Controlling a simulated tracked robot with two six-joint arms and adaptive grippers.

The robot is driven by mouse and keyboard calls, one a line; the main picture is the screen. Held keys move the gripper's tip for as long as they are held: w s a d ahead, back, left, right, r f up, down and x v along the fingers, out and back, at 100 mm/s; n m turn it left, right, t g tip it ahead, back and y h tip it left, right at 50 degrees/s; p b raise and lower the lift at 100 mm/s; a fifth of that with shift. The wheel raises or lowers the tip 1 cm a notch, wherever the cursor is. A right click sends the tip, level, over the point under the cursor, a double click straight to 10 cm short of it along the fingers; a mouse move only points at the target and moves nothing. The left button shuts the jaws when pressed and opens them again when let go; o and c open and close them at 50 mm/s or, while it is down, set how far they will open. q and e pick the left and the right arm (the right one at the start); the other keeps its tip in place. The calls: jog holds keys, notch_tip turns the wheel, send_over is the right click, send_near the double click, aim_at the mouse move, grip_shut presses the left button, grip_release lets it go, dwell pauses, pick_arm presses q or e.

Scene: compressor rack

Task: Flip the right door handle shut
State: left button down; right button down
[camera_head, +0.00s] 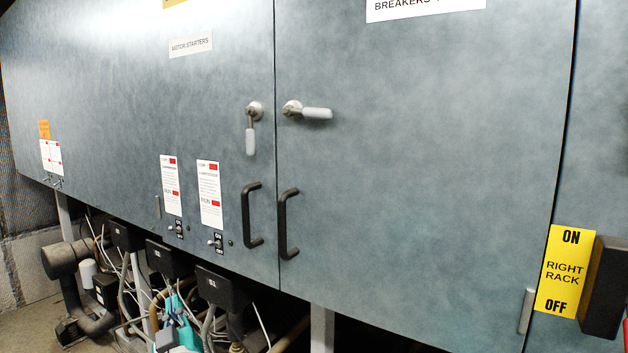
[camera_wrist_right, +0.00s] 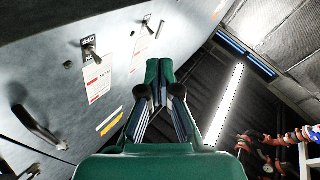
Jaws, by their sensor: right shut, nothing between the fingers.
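The right door handle (camera_head: 316,113) is a light grey lever on a round pivot near the left edge of the right cabinet door. It lies horizontal, pointing right. The left door's matching lever (camera_head: 250,140) hangs straight down. My right gripper (camera_wrist_right: 158,78) is green, with its fingers together and nothing between them in the right wrist view. A teal part low in the head view, below the cabinet, looks like this gripper (camera_head: 180,318); it is well below and left of the right handle, not touching it. My left gripper is not in view.
Two black pull handles (camera_head: 288,224) stand out from the doors below the levers. Toggle switches (camera_head: 217,243) sit under the labels on the left door. Pipes and cables (camera_head: 135,290) crowd the space beneath. A yellow switch label (camera_head: 565,271) is at the right.

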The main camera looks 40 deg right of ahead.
jog(key=s+d+r+m+h, duration=0.1)
jog(key=s+r+m+h, duration=0.3)
jog(key=r, duration=0.7)
jog(key=s+d+r+m+h, duration=0.1)
jog(key=s+r+m+h, duration=0.1)
jog(key=r+h, duration=0.6)
jog(key=s+d+r+m+g+h, duration=0.3)
jog(key=s+d+r+m+g, duration=0.1)
jog(key=s+r, duration=0.4)
jog(key=s+d+r+m+g+h, duration=0.3)
jog(key=s+r+m+g+h, duration=0.1)
jog(key=s+r+m+g, duration=0.3)
jog(key=shift+s+d+r+m+g, duration=0.35)
jog(key=shift+s+r+g, duration=0.25)
jog(key=shift+r, duration=0.3)
